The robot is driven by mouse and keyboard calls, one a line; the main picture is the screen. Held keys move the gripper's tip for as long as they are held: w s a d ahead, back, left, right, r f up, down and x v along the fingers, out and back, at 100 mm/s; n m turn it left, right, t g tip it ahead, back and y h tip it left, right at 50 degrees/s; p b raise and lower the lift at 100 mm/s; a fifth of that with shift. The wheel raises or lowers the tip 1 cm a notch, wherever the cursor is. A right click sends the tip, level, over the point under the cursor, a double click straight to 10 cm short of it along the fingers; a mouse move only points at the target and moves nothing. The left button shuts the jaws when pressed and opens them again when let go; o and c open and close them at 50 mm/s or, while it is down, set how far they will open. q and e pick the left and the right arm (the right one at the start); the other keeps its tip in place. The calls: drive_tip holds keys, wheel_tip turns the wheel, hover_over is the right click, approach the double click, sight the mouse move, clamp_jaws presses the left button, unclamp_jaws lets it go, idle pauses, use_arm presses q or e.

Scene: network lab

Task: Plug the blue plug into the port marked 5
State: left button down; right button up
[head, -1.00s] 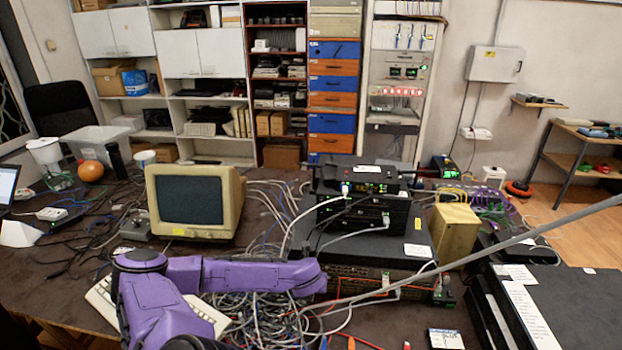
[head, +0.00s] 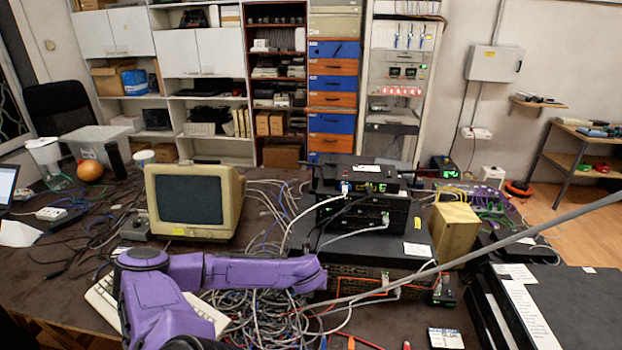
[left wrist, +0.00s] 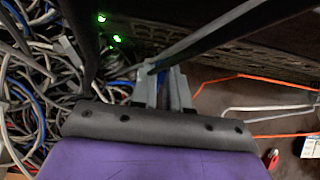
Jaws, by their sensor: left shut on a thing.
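My left gripper (left wrist: 165,88) is in the left wrist view, with its two grey fingers close together. A thin sliver of the blue plug (left wrist: 162,88) shows between them; most of it is hidden by the fingers. The fingers are in front of a dark vented device (left wrist: 220,60). In the head view my purple left arm reaches right over a cable heap, and its gripper cannot be made out. The port marked 5 cannot be made out in either view. My right gripper is not in view.
Tangled grey and blue cables (head: 255,315) lie below my left arm. Stacked black network boxes (head: 360,210) stand behind, with a beige monitor (head: 192,203) to their left. Orange and white cables (left wrist: 265,105) run right of the fingers. A long grey cable crosses the head view's right side.

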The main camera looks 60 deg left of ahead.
use_arm(q)
drive_tip(key=shift+w+a, duration=0.2)
drive_tip(key=shift+a, duration=0.05)
idle(0.7)
drive_tip(key=c, duration=1)
unclamp_jaws()
drive_tip(key=shift+c, duration=0.2)
drive_tip(key=shift+r, duration=0.1)
drive_tip(key=v, duration=1)
drive_tip(key=shift+r+p, duration=0.15)
drive_tip(key=shift+p, duration=0.15)
drive_tip(key=shift+d, duration=0.1)
